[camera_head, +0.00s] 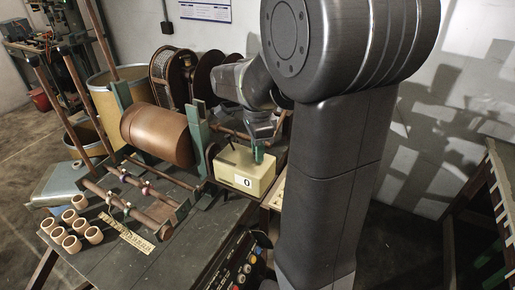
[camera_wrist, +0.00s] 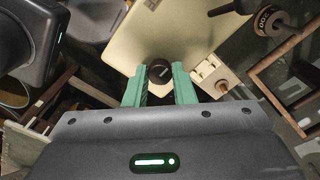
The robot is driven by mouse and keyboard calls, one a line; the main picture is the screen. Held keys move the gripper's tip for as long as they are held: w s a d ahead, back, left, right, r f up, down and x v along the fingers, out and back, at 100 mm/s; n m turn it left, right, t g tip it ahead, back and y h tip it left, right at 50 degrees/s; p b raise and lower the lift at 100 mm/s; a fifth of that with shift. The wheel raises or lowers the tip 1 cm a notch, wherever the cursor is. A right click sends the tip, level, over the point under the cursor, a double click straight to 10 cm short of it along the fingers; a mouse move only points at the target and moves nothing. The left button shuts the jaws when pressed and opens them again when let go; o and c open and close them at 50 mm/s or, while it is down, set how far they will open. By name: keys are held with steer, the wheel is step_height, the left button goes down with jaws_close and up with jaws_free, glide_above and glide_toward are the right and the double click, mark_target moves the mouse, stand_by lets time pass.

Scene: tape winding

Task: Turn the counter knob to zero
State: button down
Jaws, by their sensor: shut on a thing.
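The counter box (camera_head: 245,170) is a cream box on the workbench, with a white label reading 0 (camera_head: 243,182) on its front. It also shows in the wrist view (camera_wrist: 190,30). The counter knob (camera_wrist: 160,72) is a small dark round knob with a pale line on its face, at the edge of the box in the wrist view. My gripper (camera_wrist: 160,82) has its two green fingers on either side of the knob and is shut on it. In the head view my gripper (camera_head: 258,150) is over the top right of the box; the knob is hidden there.
A large copper-brown drum (camera_head: 157,135) stands left of the box. Several small cardboard cores (camera_head: 72,228) lie at the bench's left end, near rods with clamps. A control panel with buttons (camera_head: 243,268) is in front, below the box. Reels (camera_head: 175,75) stand behind.

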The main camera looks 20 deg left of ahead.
steer(key=c, duration=1.2)
jaws_free()
steer(key=shift+r, duration=0.1)
step_height(320, 180, up, 14)
steer(key=shift+b, duration=0.3)
steer(key=shift+f, duration=0.3)
step_height(320, 180, down, 14)
steer(key=shift+r+p, duration=0.15)
steer(key=shift+p, duration=0.15)
